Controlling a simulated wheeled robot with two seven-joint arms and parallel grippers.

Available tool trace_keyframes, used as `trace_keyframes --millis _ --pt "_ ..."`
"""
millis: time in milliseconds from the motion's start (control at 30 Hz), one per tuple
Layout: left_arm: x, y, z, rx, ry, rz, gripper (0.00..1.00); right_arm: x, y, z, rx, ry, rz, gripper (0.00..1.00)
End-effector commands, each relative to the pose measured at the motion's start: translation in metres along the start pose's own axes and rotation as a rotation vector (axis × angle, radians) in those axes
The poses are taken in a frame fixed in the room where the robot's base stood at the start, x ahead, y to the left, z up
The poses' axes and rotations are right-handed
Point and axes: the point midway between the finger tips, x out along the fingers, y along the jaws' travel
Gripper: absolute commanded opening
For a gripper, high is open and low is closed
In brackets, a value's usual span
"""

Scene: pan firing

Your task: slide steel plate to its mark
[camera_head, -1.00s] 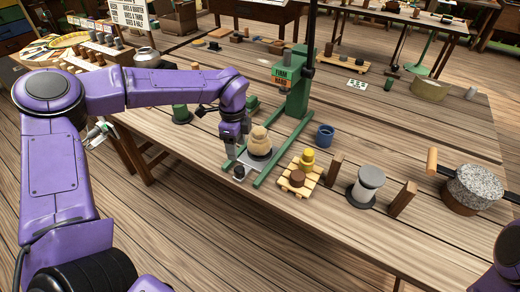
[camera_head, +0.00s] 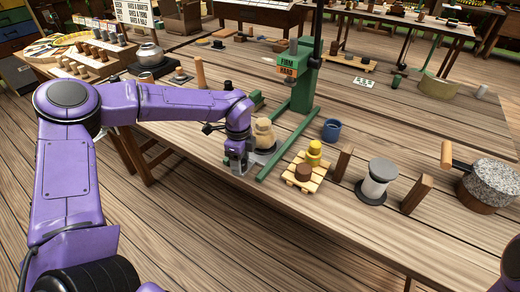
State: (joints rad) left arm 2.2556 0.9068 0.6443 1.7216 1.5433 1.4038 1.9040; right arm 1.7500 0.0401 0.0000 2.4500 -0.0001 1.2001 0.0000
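The steel plate (camera_head: 264,158) is a grey sheet lying low between the green rails of the press, near the table's front edge. A tan sack-like weight (camera_head: 263,134) stands upright on it. My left gripper (camera_head: 239,169) points down at the plate's front left end, just left of the weight. It hides that end of the plate and the dark knob there. Its fingers are too small and dark to show whether they are closed on anything. No target mark can be made out. My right gripper is out of view; only a bit of my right arm shows at the lower right.
The green press (camera_head: 305,82) with its sign stands behind the weight. To the right are a small pallet (camera_head: 304,182) with yellow and brown weights, a blue cup (camera_head: 331,131), wooden blocks, a grey spool (camera_head: 376,182) and a stone-topped drum (camera_head: 490,182).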

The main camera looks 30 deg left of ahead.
Motion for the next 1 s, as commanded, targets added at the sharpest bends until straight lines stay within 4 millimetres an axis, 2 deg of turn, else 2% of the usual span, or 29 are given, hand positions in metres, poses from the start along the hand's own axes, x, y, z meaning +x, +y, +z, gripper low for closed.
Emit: trace_keyframes --millis 33,100,167,367,1000 --pt "0.000 0.000 0.000 0.000 0.000 0.000 0.45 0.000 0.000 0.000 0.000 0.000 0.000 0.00" --pt "0.000 0.000 0.000 0.000 0.000 0.000 0.23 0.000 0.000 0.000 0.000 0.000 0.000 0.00" --pt "0.000 0.000 0.000 0.000 0.000 0.000 0.06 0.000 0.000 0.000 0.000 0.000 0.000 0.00" --pt "0.000 -0.003 -0.001 0.000 -0.001 -0.001 0.06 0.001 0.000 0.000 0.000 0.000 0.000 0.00" --pt "0.000 -0.028 -0.007 0.000 0.000 -0.003 0.07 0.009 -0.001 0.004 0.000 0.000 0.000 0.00"
